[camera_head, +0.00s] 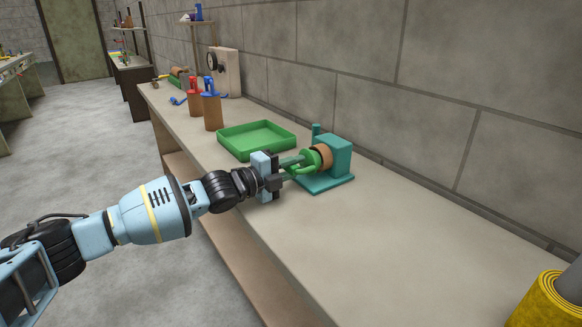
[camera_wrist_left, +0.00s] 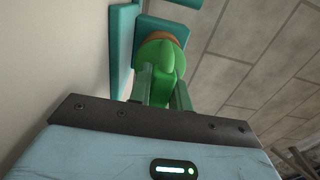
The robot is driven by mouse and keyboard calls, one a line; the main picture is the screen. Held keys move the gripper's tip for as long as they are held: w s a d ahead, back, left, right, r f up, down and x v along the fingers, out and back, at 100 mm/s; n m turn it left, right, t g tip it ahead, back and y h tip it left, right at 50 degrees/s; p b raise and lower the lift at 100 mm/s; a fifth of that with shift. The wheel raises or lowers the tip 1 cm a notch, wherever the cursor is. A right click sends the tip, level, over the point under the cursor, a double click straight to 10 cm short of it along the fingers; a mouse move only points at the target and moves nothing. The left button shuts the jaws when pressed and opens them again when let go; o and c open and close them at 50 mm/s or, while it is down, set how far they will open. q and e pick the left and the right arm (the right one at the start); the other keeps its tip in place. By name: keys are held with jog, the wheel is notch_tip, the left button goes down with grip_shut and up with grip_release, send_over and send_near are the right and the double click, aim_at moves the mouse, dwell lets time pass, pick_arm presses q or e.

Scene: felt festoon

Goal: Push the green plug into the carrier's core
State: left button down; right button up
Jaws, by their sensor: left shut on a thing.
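The green plug (camera_head: 309,161) is between the fingers of my left gripper (camera_head: 293,166), which is shut on it. The teal carrier (camera_head: 339,160) stands on the bench with a brown round core (camera_head: 325,155) facing the gripper. The plug is at the mouth of the core; I cannot tell how deep it sits. In the left wrist view the green plug (camera_wrist_left: 163,60) lies between the fingers, with a brown rim of the core (camera_wrist_left: 158,38) just beyond it and the teal carrier (camera_wrist_left: 165,22) behind. My right gripper is not in view.
A green tray (camera_head: 256,140) lies on the bench just left of the carrier. Brown containers with red and blue tops (camera_head: 212,112) stand farther back. A block wall runs behind the bench. The bench top (camera_head: 400,240) to the right is clear, with a yellow roll (camera_head: 548,303) at lower right.

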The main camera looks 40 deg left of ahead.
aim_at(287, 170)
pick_arm(q)
jog(key=shift+p+x, duration=0.35)
jog(key=shift+x, duration=0.85)
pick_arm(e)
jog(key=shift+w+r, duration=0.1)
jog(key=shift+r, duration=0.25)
pick_arm(q)
jog(key=c, duration=1.2)
grip_release()
jog(key=v, duration=0.2)
jog(key=shift+s+a, duration=0.15)
jog(key=shift+s, duration=0.25)
jog(key=v, duration=0.3)
jog(key=shift+v, duration=0.95)
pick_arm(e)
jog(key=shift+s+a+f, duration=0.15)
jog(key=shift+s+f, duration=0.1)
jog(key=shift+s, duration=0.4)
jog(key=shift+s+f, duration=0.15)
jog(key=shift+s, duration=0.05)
